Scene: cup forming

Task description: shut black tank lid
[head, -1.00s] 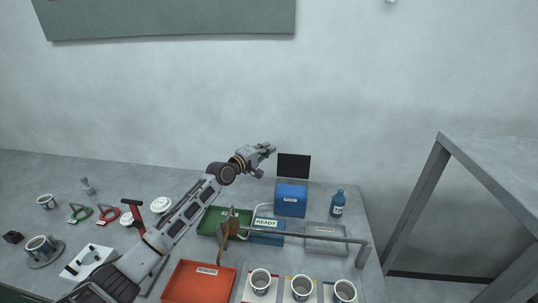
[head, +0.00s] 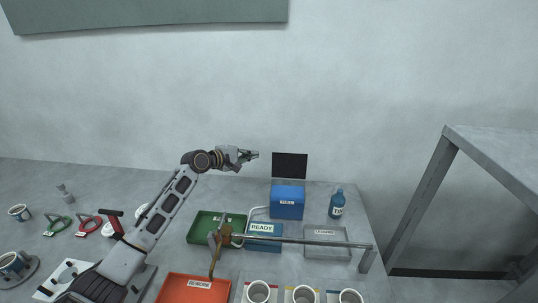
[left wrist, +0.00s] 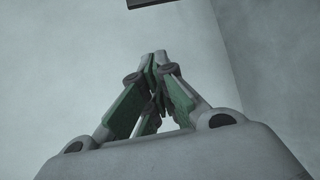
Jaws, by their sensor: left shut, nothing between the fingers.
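The black tank lid (head: 290,166) stands upright, open, at the back edge of the blue tank (head: 287,203) on the table. The tank has a white label on its front. My left gripper (head: 256,155) is in the air to the left of the lid, near the height of its top edge, and apart from it. Its fingers point right and are closed together. In the left wrist view the closed fingertips (left wrist: 158,60) are empty, with plain wall behind them. My right gripper is out of view.
A blue READY box (head: 263,241) and a green tray (head: 203,229) stand in front of the tank. A blue bottle (head: 337,204) and a clear tray (head: 321,252) are at the right. A grey rail (head: 310,242) crosses before them. An orange tray (head: 192,291) is nearer.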

